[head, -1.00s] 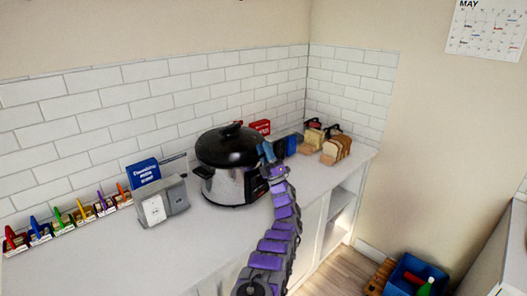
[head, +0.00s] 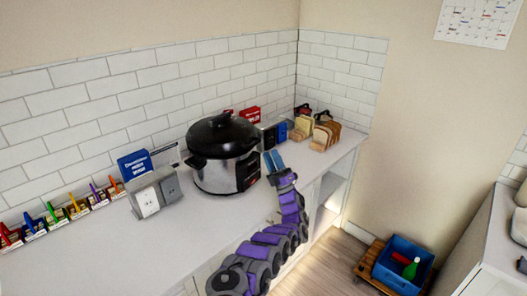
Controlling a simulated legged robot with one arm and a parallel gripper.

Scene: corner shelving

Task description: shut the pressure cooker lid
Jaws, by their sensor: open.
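The pressure cooker (head: 214,176) stands on the white counter, with a silver body and a dark control panel facing front right. Its black lid (head: 220,134) rests over the pot, with a knob on top. I cannot tell from here whether the lid is fully seated or locked. My gripper (head: 273,160) has blue fingers that are slightly apart. It is just right of the cooker, below lid level in the picture, with nothing seen between the fingers. My purple and grey arm reaches up from the bottom of the head view.
Red and blue boxes and toast-like blocks (head: 325,135) stand to the right. Several coloured items line the far left.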

